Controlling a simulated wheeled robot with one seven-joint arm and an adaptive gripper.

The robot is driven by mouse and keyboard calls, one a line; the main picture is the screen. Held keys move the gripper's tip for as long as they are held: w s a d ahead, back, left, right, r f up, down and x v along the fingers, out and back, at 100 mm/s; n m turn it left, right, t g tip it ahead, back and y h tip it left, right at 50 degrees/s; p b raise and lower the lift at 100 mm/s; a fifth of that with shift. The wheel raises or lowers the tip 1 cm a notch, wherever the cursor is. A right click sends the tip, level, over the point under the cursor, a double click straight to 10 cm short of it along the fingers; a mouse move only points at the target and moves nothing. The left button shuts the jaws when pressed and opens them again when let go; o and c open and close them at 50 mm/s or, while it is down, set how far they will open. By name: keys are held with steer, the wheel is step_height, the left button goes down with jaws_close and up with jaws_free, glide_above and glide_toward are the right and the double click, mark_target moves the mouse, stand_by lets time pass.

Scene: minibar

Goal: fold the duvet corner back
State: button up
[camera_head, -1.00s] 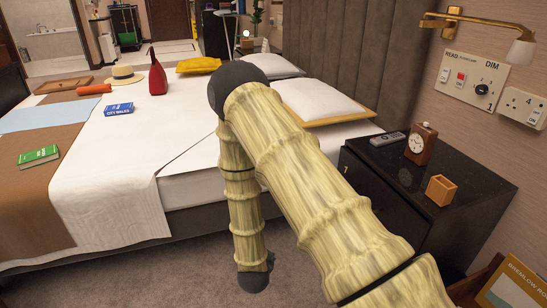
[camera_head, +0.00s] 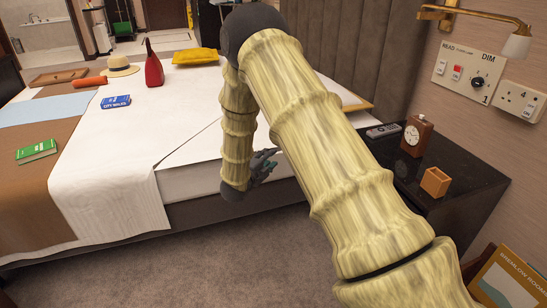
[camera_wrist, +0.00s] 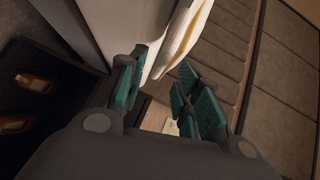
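The white duvet (camera_head: 120,150) lies over the bed in the head view and hangs down the near side. Its upper edge runs diagonally from the near mattress edge toward the pillows, beside a bare strip of white sheet (camera_head: 208,146). My gripper (camera_head: 265,163) is beside the near mattress side, right of the duvet's hanging edge and apart from it. In the wrist view, its teal-padded fingers (camera_wrist: 160,92) are spread and nothing is clearly held between them. My arm hides part of the bed's head end.
The near carpet (camera_head: 190,270) is clear.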

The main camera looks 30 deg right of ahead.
steer(key=shift+b+x, duration=0.45)
steer(key=shift+x, duration=1.9)
steer(key=shift+c, duration=0.2)
jaws_close()
